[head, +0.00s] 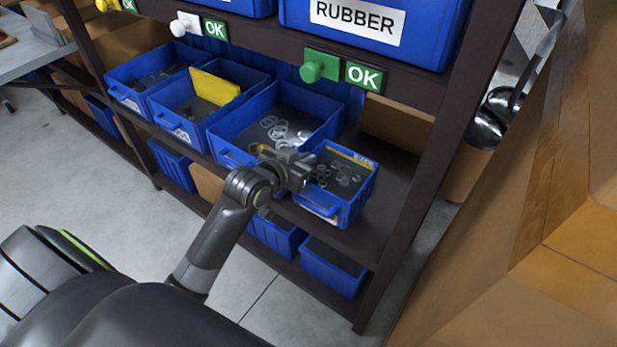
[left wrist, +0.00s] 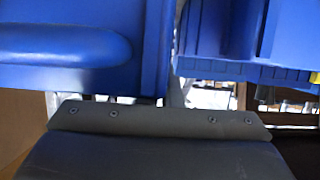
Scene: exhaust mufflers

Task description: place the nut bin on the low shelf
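A small blue bin (head: 350,205) holding grey ring- or nut-like parts is at the right end of the rack's lower shelf (head: 390,190), near its front edge. It has a yellow strip along its back and a front handle lip. I cannot tell whether its base rests on the shelf. My left gripper (head: 303,172) is at the bin's left wall, between it and a larger blue bin (head: 262,125). Its fingertips are partly hidden, so its grip is unclear. The left wrist view shows a blue wall with a rounded lip (left wrist: 70,45) close up. My right gripper is out of view.
Two more blue bins (head: 155,80) stand farther left on the shelf, one with a yellow divider (head: 213,87). A cardboard box (head: 395,122) stands behind. The dark rack post (head: 440,150) bounds the right side. More blue bins (head: 332,268) sit below.

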